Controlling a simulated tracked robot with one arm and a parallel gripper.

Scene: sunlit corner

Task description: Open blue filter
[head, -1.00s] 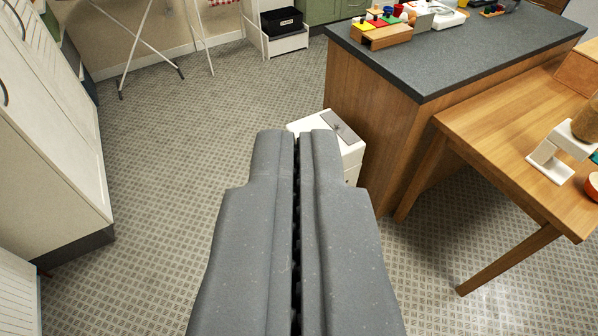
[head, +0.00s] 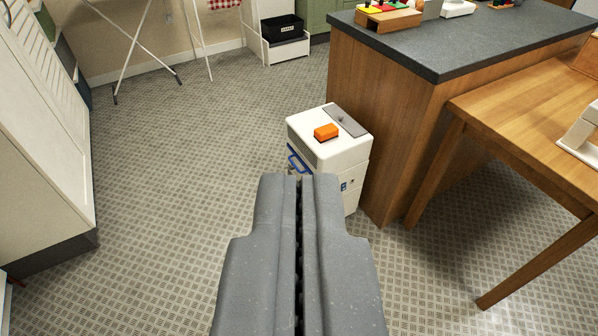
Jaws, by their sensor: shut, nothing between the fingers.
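A white box-shaped appliance (head: 345,155) stands on the floor against the wooden side of the island. A blue handle-like part (head: 298,163), perhaps the blue filter, shows on its left face, low beside a dark grille. The lower part of that face is hidden behind my gripper. An orange block (head: 326,132) lies on the white top, next to a grey panel (head: 346,119). My gripper (head: 300,178) is shut and empty. It points toward the appliance, and its tips appear just below the blue part in the picture.
The island (head: 385,120) with its dark top stands right of the appliance. A wooden table (head: 535,125) is at the right, its leg reaching the floor. A pale cabinet (head: 45,150) is at the left. The patterned floor (head: 185,190) between is clear.

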